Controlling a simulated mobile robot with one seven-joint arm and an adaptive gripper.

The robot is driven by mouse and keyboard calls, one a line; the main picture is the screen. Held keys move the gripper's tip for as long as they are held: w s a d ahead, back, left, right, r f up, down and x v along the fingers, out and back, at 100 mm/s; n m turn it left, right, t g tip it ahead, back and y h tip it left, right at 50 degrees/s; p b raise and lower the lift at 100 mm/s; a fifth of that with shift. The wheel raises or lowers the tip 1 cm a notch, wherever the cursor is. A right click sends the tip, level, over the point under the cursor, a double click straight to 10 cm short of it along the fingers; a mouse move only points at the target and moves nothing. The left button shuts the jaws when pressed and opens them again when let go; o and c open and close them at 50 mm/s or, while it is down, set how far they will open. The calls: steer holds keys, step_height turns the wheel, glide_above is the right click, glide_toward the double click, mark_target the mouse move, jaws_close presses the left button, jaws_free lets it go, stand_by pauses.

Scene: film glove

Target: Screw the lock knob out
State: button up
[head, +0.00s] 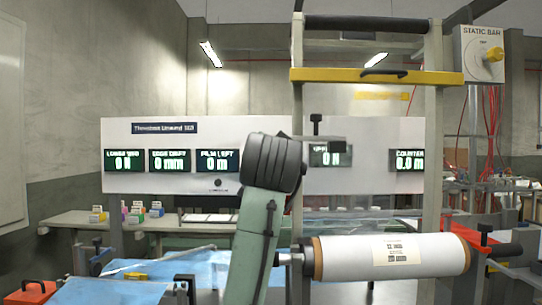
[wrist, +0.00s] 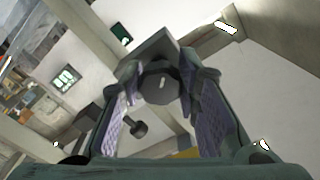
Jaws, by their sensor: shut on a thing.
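In the wrist view the dark lock knob (wrist: 158,88), many-sided with a short white mark on its face, sits between the two fingertips of my gripper (wrist: 167,80). My gripper is shut on it. A dark square block (wrist: 153,52) shows right behind the knob. How far the knob stands out from the block cannot be told. In the head view my arm hides the gripper and the knob; a small dark fitting (head: 316,128) shows just right of the arm in front of the display panel.
A smaller black knob (wrist: 138,128) shows between the fingers, nearer the palm. A white roll (head: 430,257) lies right of my arm. A yellow bar (head: 340,75) crosses above. A white display panel (head: 130,180) stands behind. A static bar box (head: 482,55) is top right.

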steer(key=n, duration=0.4)
steer(key=shift+d+n, duration=0.1)
steer(key=shift+n, duration=0.3)
steer(key=n, duration=0.3)
steer(key=shift+n, duration=0.3)
steer(key=n, duration=0.4)
steer(key=shift+d+r+p, duration=0.1)
steer(key=shift+p, duration=0.2)
steer(key=n, duration=0.5)
steer(key=shift+p, duration=0.35)
steer(key=n, duration=0.3)
steer(key=shift+r+n+p, duration=0.1)
steer(key=shift+n+p, duration=0.2)
steer(key=n+p, duration=0.1)
steer(key=n, duration=0.3)
steer(key=shift+r+n, duration=0.1)
steer(key=shift+n, duration=0.2)
steer(key=n+p, duration=0.1)
steer(key=n, duration=0.4)
steer(key=shift+r, duration=0.1)
steer(key=shift+n+p, duration=0.5)
steer(key=shift+n, duration=1)
